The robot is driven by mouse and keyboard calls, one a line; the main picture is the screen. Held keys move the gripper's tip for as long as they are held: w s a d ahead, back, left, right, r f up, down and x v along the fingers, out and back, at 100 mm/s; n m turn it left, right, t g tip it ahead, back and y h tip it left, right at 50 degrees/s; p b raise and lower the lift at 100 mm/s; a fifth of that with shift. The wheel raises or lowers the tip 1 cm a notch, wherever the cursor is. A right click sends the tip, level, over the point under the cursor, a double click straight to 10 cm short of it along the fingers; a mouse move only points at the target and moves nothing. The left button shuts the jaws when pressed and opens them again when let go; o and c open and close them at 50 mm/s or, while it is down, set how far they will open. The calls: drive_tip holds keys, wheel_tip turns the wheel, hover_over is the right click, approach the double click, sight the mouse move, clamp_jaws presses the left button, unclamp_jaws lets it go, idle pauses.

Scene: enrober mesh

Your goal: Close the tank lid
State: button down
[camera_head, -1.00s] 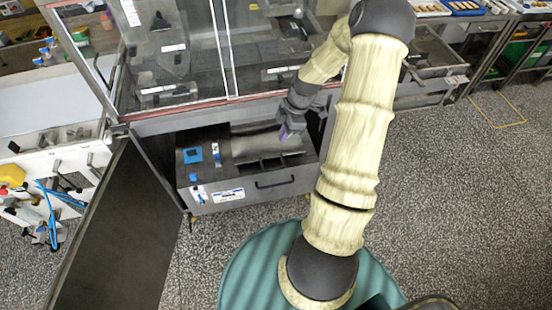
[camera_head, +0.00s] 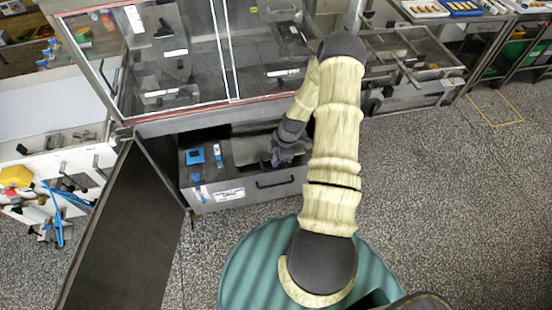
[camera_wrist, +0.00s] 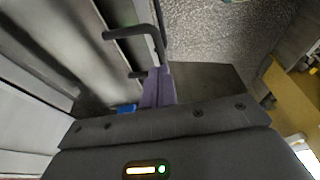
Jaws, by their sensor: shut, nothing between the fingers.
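The tank (camera_head: 232,192) is a grey metal box under the glazed machine, with a dark bar handle on its front. A grey lid-like panel (camera_head: 247,150) shows on its top, partly hidden by my arm; I cannot tell how far it is open. My gripper (camera_head: 277,162) is over the right part of the tank top. In the wrist view my purple fingers (camera_wrist: 158,88) are shut and empty. They are close to a grey bar handle (camera_wrist: 160,38); contact cannot be told.
A dark cabinet door (camera_head: 125,230) stands open left of the tank. The glazed machine housing (camera_head: 180,60) overhangs the tank. Blue pieces (camera_head: 195,156) sit on the tank's left top. A white cart (camera_head: 60,165) stands at left. Speckled floor is clear at right.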

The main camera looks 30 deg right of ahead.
drive_tip(key=shift+f, duration=0.3)
drive_tip(key=shift+f, duration=0.1)
drive_tip(key=f+b, duration=0.2)
drive_tip(key=s+f+b, duration=0.1)
drive_tip(key=f, duration=0.1)
drive_tip(key=f+b, duration=0.2)
drive_tip(key=shift+s+a+b, duration=0.2)
drive_tip(key=shift+s+b, duration=0.1)
drive_tip(key=shift+s+a+f, duration=0.1)
drive_tip(key=shift+s+f, duration=0.1)
drive_tip(key=shift+s, duration=0.05)
drive_tip(key=shift+s+r, duration=0.1)
